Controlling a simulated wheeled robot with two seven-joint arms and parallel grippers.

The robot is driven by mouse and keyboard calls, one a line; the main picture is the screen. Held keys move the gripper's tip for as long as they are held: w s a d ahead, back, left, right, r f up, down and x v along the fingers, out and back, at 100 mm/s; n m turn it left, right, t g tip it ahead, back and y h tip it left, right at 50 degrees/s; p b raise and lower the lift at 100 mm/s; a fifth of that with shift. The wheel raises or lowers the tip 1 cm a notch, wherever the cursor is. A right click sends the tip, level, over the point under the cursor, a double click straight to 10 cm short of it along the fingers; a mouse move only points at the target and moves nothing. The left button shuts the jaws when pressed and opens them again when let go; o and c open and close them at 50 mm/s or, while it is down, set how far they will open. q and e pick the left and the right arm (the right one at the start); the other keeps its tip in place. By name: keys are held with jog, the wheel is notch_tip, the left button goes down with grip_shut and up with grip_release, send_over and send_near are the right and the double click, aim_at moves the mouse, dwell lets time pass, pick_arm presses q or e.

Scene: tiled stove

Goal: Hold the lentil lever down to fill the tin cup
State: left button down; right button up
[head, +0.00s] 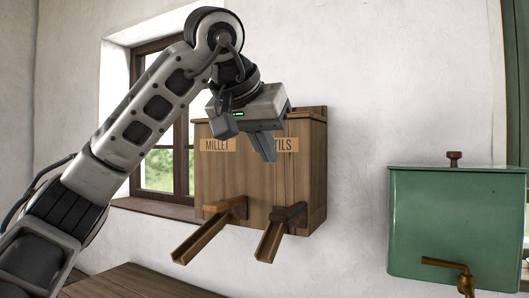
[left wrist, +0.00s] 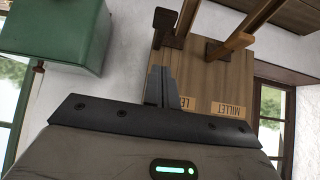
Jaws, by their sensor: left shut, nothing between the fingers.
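The wooden dispenser box (head: 250,180) hangs on the white wall, with a MILLET label on the left and a partly hidden lentils label (head: 289,145) on the right. A dark wooden piece (head: 289,213), which looks like the lentil lever, juts out above the right spout (head: 270,242). My left gripper (head: 268,157) is shut and empty, fingers pointing down in front of the lentils label, above and apart from that piece. The left wrist view shows the fingers (left wrist: 167,92) against the box and the dark piece (left wrist: 165,22) beyond them. The tin cup and my right gripper are not visible.
A second wooden piece (head: 233,206) and spout (head: 200,246) sit under the millet side. A green tank (head: 455,220) with a brass tap (head: 455,270) is at the right. A wooden surface (head: 140,283) lies below left. The wall between box and tank is clear.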

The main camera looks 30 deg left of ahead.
pick_arm(q)
send_over(284, 210)
jog(key=s, duration=0.2)
jog(key=f, duration=0.5)
jog(key=shift+s+f, duration=0.2)
jog(key=shift+f, duration=0.05)
notch_tip(284, 210, down, 2)
jog(key=shift+s+f, duration=0.1)
jog(key=shift+f, duration=0.1)
jog(key=shift+f+b, duration=0.3)
jog(key=shift+f, duration=0.2)
